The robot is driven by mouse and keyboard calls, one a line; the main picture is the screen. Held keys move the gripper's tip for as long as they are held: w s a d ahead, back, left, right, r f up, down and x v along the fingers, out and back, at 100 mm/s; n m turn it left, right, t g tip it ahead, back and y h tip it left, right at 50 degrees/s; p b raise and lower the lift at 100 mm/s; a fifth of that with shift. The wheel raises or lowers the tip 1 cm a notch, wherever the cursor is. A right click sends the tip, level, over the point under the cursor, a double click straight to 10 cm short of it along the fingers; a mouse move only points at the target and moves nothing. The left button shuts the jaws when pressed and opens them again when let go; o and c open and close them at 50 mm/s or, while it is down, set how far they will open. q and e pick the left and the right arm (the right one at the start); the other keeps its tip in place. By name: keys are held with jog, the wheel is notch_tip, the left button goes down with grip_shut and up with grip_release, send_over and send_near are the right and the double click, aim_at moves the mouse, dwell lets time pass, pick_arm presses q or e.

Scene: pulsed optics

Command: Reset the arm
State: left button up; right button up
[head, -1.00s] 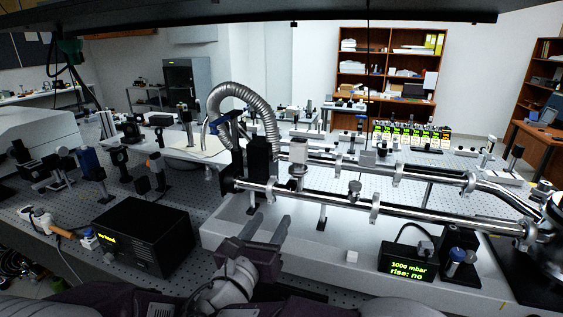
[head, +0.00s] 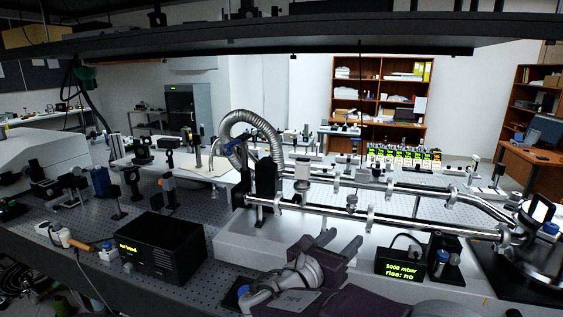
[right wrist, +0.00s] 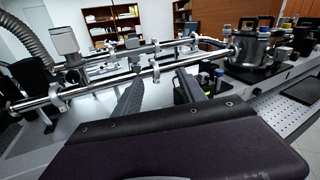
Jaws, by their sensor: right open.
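My right gripper (head: 340,242) is at the lower middle of the head view, above the near part of the white bench block. Its two dark fingers stand apart with nothing between them. In the right wrist view the open fingers (right wrist: 158,98) point toward the steel vacuum pipes (right wrist: 110,88), which lie beyond them. My left gripper does not show in either view.
A black box with a yellow-lit display (head: 160,247) stands at the left. A pressure readout (head: 400,263) sits just right of my right gripper. Steel pipes (head: 400,220) run behind it to a round chamber (right wrist: 252,48). A dark shelf (head: 250,48) hangs overhead.

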jog(key=s+d+f+m+g+y+p, duration=0.1)
jog(key=s+d+f+m+g, duration=0.45)
jog(key=d, duration=0.35)
jog(key=s+d+f+m+g+p, duration=0.1)
jog(key=s+d+f+m+g, duration=0.3)
jog(key=s+d+f+g, duration=0.4)
jog(key=s+a+f+m+y+p, duration=0.1)
jog(key=s+a+f+m+y, duration=0.3)
jog(key=s+f+m+y, duration=0.45)
jog(key=w+a+f+m+t+y, duration=0.1)
jog(key=w+a+f+m+y, duration=0.1)
jog(key=a+m, duration=0.6)
jog(key=f+m, duration=0.1)
jog(key=m, duration=0.2)
jog(key=shift+w+a+m, duration=0.15)
jog(key=shift+w+m, duration=0.2)
jog(key=shift+m, duration=0.05)
